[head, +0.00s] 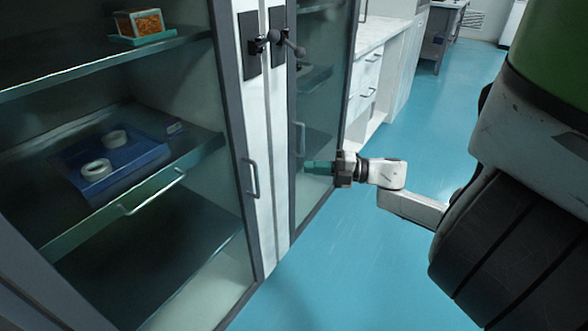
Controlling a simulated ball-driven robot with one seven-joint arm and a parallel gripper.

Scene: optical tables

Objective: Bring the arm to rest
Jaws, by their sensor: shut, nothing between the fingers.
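My gripper (318,168) is at the end of my white and grey arm, which reaches in from the right at the middle of the picture. Its teal fingers point left, in front of the glass of the cabinet's right-hand door (327,110). The fingers are shut with nothing seen between them. I cannot tell whether the fingertips touch the glass or stand a little apart from it.
The glass-fronted cabinet (231,90) fills the left. Inside, a blue tray (134,163) holds two white rings, and an orange-filled box (139,23) sits on the upper shelf. White drawers (368,75) stand behind. The blue floor (350,265) is clear.

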